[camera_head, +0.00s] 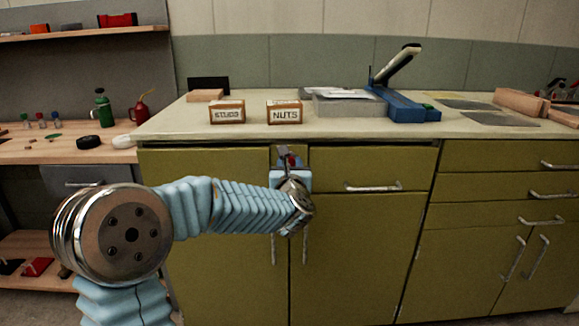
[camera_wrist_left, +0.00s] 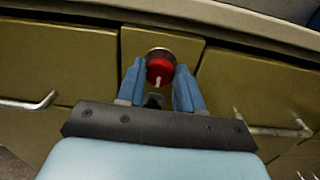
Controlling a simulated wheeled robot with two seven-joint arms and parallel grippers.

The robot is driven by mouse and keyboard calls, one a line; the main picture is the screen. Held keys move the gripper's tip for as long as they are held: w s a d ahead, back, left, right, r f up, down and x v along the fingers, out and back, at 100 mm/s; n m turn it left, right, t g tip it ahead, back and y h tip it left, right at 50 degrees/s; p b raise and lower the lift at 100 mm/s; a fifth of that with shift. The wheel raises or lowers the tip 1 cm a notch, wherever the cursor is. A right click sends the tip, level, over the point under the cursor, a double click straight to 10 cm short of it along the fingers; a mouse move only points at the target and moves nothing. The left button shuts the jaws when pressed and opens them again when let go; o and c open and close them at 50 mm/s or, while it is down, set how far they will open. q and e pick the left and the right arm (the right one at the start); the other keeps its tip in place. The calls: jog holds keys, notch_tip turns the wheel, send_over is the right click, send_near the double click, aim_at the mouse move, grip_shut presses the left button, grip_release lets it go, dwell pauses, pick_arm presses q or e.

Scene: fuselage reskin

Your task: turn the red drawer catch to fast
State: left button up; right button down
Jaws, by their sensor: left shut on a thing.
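The red drawer catch (camera_wrist_left: 160,68) is a round red knob with a pale pointer mark aimed down, in a metal ring on a narrow olive panel between two drawers. My left gripper (camera_wrist_left: 159,84) is square in front of it, with one blue finger on each side, shut on the knob. In the head view the gripper (camera_head: 289,168) is at the cabinet front just below the counter edge, and only a bit of red shows there. Any fast or loose marking around the catch cannot be read. My right gripper is not in view.
The drawer (camera_head: 372,172) right of the catch has a bar handle (camera_head: 373,187). The counter (camera_head: 180,122) above carries a STUD box (camera_head: 227,112), a NUTS box (camera_head: 284,111) and a blue lever tool (camera_head: 405,100). A workbench (camera_head: 30,152) stands at left.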

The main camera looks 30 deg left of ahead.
pick_arm(q)
jog(key=shift+f+m+b, duration=0.15)
jog(key=shift+m+b, duration=0.45)
jog(key=shift+b, duration=0.1)
jog(key=m+b, duration=0.1)
jog(key=m, duration=0.1)
jog(key=shift+d+m+b, duration=0.1)
jog(key=shift+m+b, duration=0.2)
jog(key=shift+b, duration=0.05)
jog(key=shift+m+b, duration=0.35)
jog(key=shift+m, duration=0.45)
jog(key=m, duration=0.2)
jog(key=shift+m, duration=0.4)
jog(key=m, duration=0.4)
jog(key=shift+w+m, duration=0.1)
jog(key=shift+m, duration=0.2)
jog(key=m, duration=0.4)
jog(key=shift+d+m+p, duration=0.1)
jog(key=shift+m+p, duration=0.25)
jog(key=shift+m, duration=0.05)
jog(key=shift+f, duration=0.1)
